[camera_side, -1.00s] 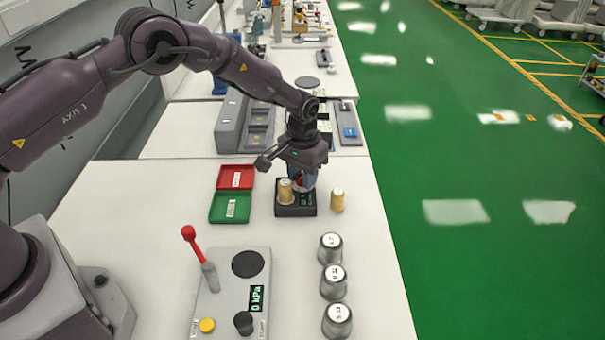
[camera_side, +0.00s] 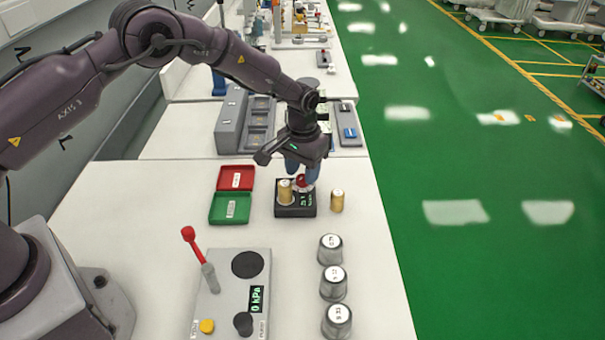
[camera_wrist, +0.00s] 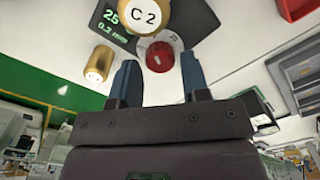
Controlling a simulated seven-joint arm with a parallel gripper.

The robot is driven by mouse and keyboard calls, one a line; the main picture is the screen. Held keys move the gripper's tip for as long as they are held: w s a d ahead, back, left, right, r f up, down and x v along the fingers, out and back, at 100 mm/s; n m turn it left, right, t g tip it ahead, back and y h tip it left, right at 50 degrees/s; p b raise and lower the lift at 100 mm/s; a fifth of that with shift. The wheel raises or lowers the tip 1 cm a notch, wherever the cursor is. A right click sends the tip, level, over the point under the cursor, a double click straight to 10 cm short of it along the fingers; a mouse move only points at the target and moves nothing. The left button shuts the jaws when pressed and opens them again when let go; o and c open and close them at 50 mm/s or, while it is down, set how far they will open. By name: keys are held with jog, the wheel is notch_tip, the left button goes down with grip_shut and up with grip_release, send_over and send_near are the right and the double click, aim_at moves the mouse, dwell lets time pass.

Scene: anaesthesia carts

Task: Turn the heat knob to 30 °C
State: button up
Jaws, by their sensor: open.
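The red heat knob (camera_side: 301,181) sits on a small black heater unit (camera_side: 296,211) on the white bench.
A second brass cylinder (camera_side: 337,201) stands right of the heater. A red tray (camera_side: 236,168) and a green tray (camera_side: 216,209) lie left of it. A grey pressure panel (camera_side: 260,325) with a red-tipped lever and several grey weights (camera_side: 331,249) stand nearer the camera.

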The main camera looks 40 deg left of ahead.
aim_at(303, 177)
notch_tip(303, 177, up, 11)
jog(key=shift+r, duration=0.2)
dwell(0.3)
